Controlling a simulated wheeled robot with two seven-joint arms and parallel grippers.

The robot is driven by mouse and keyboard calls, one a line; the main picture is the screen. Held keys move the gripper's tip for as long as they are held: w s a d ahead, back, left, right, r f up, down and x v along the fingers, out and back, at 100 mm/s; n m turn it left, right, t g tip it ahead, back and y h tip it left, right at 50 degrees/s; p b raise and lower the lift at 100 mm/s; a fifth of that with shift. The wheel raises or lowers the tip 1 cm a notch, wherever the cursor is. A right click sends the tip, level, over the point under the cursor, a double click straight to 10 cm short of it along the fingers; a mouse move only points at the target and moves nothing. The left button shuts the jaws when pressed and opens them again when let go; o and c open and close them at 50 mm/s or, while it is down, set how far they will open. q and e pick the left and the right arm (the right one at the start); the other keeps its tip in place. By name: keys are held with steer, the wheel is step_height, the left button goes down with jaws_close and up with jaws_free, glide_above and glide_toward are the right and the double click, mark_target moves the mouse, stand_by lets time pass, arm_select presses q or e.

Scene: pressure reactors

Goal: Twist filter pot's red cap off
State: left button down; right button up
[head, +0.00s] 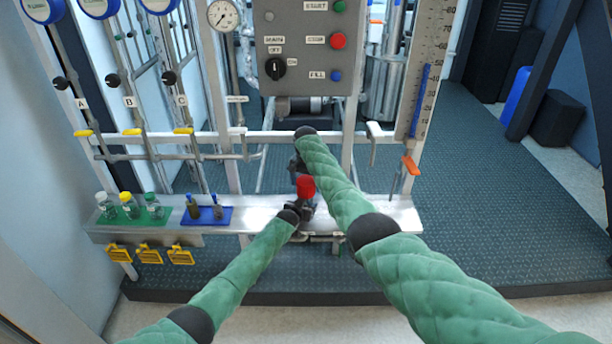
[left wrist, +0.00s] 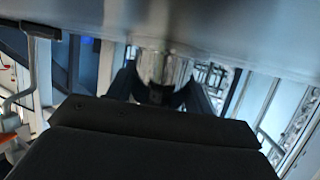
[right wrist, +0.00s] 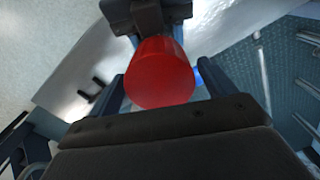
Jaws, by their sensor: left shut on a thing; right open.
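The filter pot's red cap (head: 306,187) sits upright at the shelf's right-centre in the head view. In the right wrist view the red cap (right wrist: 160,75) fills the space between the fingers. My right gripper (right wrist: 163,88) is open, with a finger on each side of the cap; contact is not clear. My left gripper (left wrist: 163,95) is shut on the shiny cylindrical pot body (left wrist: 165,66), below the cap. In the head view the pot body is mostly hidden by the dark left gripper (head: 301,208).
The grey shelf (head: 258,212) bears a green rack (head: 133,219) with several capped vials and a blue tray (head: 207,218) to the left. A control panel (head: 303,45) and pipework stand behind. A ruler-like scale with an orange lever (head: 411,165) is at right.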

mark_target(306, 180)
steer(key=shift+f, duration=1.2)
steer(key=c, duration=1)
arm_select(q)
steer(key=shift+f, duration=0.1)
arm_select(e)
steer(key=n, duration=0.6)
steer(key=shift+r, duration=0.45)
steer(key=shift+r, duration=0.35)
steer(key=shift+r, duration=0.4)
steer(key=shift+r, duration=1.95)
